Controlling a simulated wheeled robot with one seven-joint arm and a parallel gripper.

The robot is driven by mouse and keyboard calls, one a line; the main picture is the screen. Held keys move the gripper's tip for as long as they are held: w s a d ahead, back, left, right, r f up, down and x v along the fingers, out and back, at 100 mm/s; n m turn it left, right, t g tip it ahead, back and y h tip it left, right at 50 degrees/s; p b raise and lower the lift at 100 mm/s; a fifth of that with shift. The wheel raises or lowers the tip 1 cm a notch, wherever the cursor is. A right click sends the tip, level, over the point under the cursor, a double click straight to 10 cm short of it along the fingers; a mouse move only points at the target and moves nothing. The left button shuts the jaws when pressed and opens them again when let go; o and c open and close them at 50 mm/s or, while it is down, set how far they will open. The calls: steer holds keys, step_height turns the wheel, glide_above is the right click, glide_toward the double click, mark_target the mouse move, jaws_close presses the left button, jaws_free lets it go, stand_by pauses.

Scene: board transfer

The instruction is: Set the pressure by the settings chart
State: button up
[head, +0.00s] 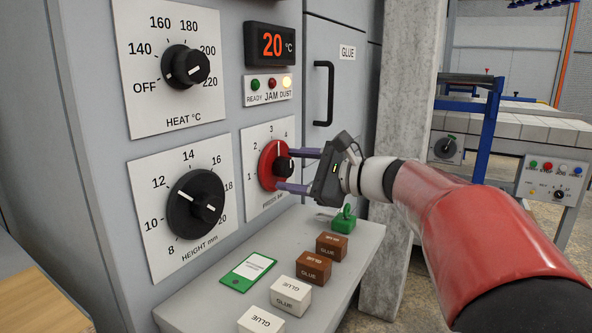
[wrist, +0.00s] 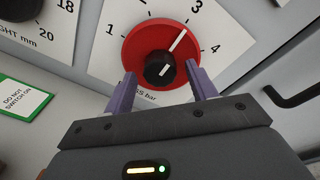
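The pressure dial (head: 268,168), marked PRESS bar, is a red disc with a black centre knob; it also shows in the wrist view (wrist: 140,48). Its white pointer line points close to 3 in the wrist view. My gripper (head: 285,170) is at the dial with its two purple fingers spread. In the wrist view the fingers (wrist: 159,69) stand either side of the black knob, over the lower part of the red disc, with gaps to the knob. Whether the tips touch the disc is unclear. I see no settings chart in either view.
The height dial (head: 185,205) is at left. Below, a shelf (head: 215,308) holds glue blocks (head: 316,266), a green-edged DO NOT SWITCH ON card (head: 237,282) and a green item (head: 343,222).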

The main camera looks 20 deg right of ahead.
steer(key=v, duration=0.7)
steer(key=shift+s+d+b, duration=0.3)
steer(key=shift+s, duration=0.05)
